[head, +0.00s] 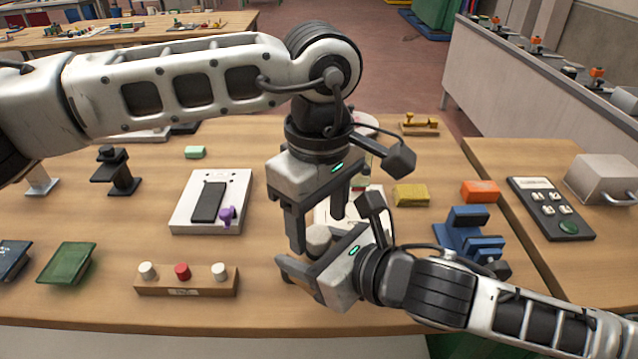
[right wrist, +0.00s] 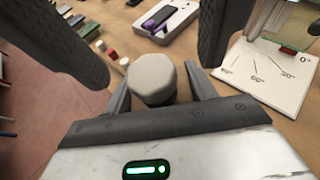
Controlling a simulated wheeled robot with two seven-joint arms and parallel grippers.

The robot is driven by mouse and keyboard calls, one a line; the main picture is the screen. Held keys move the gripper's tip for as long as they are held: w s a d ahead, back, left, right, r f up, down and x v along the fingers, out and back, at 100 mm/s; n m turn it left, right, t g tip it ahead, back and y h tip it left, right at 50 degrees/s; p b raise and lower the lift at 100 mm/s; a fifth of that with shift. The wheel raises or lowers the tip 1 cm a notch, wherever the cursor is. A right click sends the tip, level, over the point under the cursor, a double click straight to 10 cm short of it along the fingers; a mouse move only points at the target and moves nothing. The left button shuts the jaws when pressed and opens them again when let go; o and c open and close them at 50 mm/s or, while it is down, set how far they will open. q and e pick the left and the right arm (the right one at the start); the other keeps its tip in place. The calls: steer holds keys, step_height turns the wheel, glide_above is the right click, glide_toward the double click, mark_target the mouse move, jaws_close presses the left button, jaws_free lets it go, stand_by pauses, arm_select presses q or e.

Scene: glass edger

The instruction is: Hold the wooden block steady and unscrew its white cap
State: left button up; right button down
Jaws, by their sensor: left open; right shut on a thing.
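A whitish cap (head: 319,236) with flat sides shows between my two grippers in the head view, and from close in the right wrist view (right wrist: 153,76). The wooden block under it is hidden by the cap and the jaws. My right gripper (head: 317,250) is shut on the block, its fingers on either side below the cap. My left gripper (head: 318,230) points down from above, open. Its two dark fingers stand apart on either side of the cap; I cannot tell whether they touch it.
A wooden strip (head: 187,291) with white and red knobs lies left of the grippers. Behind it is a white panel (head: 240,190) with a purple knob. A yellow block (head: 411,195), an orange block (head: 480,191) and a blue fixture (head: 470,235) stand to the right.

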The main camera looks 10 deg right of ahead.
arm_select(q)
steer(key=shift+f, duration=0.9)
steer(key=shift+c, duration=0.3)
steer(key=c, duration=1.1)
steer(key=n, duration=0.6)
steer(key=shift+r+n, duration=0.1)
steer(key=shift+n, duration=0.2)
steer(key=o, duration=1)
steer(key=shift+o, duration=0.2)
